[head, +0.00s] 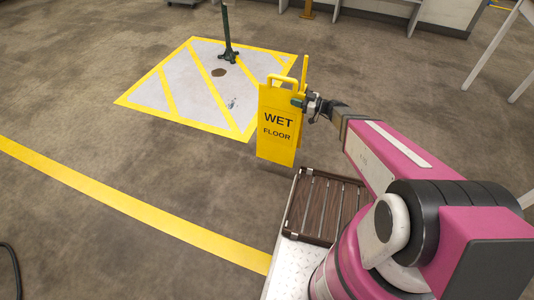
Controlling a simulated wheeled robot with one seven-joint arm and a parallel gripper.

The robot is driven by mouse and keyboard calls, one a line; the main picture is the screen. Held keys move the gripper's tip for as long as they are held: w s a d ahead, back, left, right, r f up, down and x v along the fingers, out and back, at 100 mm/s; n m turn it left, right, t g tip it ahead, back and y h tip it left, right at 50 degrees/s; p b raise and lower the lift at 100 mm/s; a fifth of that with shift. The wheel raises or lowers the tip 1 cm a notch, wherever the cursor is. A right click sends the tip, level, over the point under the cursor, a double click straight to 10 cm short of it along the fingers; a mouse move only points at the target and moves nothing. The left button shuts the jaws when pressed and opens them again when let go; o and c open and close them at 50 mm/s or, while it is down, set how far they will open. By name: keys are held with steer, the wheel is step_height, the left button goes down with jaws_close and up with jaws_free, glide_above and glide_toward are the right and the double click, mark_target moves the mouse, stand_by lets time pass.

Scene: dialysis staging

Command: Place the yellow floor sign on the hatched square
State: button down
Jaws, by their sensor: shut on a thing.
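The yellow floor sign (275,122), lettered "WET FLOOR", is held upright in front of me, with its handle at the top. My gripper (300,102) is shut on the sign's upper right edge; the fingertips are partly hidden. The hatched square (188,82), a pale patch with yellow border and yellow diagonal stripes, lies on the floor beyond and left of the sign. The sign overlaps the square's near right corner in the picture. I cannot tell whether the sign's foot touches the floor.
A dark green post (228,52) with a footed base stands on the far part of the hatched square, near a brown spot (218,72). A yellow floor line (130,205) crosses the left foreground. A slatted brown rack (322,207) is near my base. White table legs (490,48) stand at right.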

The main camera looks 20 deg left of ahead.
steer(key=shift+s+a+f, duration=0.15)
steer(key=shift+a+f, duration=0.4)
steer(key=shift+a, duration=0.2)
steer(key=w+a+f, duration=0.8)
steer(key=f, duration=0.3)
steer(key=shift+w, duration=0.2)
steer(key=c, duration=0.8)
jaws_free()
steer(key=shift+f, duration=0.15)
